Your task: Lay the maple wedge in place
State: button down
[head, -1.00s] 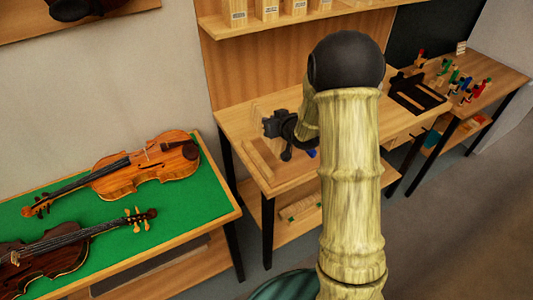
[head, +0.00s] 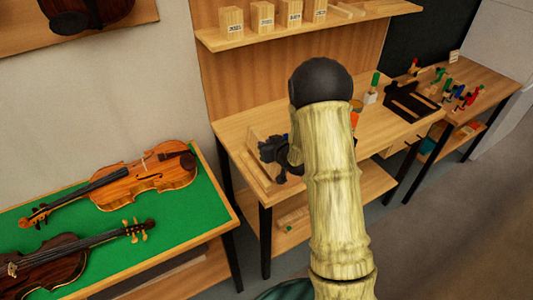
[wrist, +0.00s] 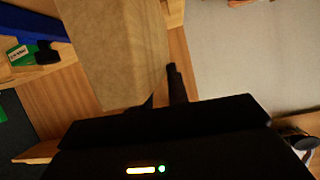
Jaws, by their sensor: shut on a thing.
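The maple wedge is a pale wooden piece (wrist: 115,50) that looms large at the upper left of the wrist view. My gripper (wrist: 160,93) is shut on it, with the dark fingers at its lower end. In the head view my gripper (head: 270,150) is over the left end of the wooden bench (head: 237,124). A pale bit of wood shows just behind the gripper there, largely hidden. I cannot tell whether the wedge touches the bench.
A wooden strip (head: 256,172) lies along the bench's left end. A shelf (head: 300,30) with labelled blocks hangs above. A green-topped table (head: 75,205) with violins stands left. A black tray (head: 410,103) sits farther right. My arm hides the middle of the bench.

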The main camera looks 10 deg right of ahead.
notch_tip(320, 180, down, 3)
jog(key=shift+w+d+f+p, duration=0.15)
jog(key=shift+f+p, duration=0.05)
jog(key=shift+p, duration=0.15)
jog(key=shift+f, duration=0.4)
jog(key=shift+f, duration=0.1)
jog(key=c, duration=1.3)
grip_release()
jog(key=shift+c, duration=0.2)
jog(key=b+v, duration=0.2)
jog(key=v, duration=1)
